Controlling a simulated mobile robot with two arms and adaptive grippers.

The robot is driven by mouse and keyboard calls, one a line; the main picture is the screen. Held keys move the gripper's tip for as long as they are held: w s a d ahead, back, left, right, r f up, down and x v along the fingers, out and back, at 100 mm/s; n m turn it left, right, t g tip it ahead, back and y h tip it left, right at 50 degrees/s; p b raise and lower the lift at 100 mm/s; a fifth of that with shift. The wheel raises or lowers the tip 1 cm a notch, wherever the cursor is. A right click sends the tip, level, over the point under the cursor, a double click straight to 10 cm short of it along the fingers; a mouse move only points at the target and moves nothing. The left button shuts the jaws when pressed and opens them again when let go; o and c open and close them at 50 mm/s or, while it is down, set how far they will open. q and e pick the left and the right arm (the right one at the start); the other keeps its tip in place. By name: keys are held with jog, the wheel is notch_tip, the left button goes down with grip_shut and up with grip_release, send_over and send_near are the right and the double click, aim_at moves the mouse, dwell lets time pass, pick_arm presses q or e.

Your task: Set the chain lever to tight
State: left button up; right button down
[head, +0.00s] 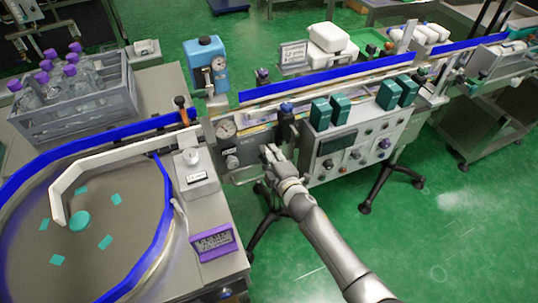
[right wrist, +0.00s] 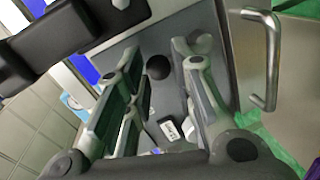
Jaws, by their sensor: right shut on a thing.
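A small white label (right wrist: 171,129) shows on the panel between the fingers. My left gripper is not in view.
A control box (head: 352,150) with teal blocks on top stands right of my gripper. A black post with a blue top (head: 287,122) is close above it. In the wrist view a metal handle (right wrist: 272,60) is at the right.

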jog(key=c, duration=1.5)
grip_release()
jog(key=shift+c, duration=0.2)
jog(key=o, duration=0.4)
jog(key=shift+w+a+f, duration=0.2)
jog(key=shift+w, duration=0.05)
jog(key=shift+o, duration=0.2)
jog(key=shift+s+d+r, duration=0.1)
jog(key=shift+s+d, duration=0.05)
jog(key=shift+s, duration=0.05)
jog(key=v, duration=1.1)
jog(key=shift+s, duration=0.35)
jog(key=shift+d, duration=0.15)
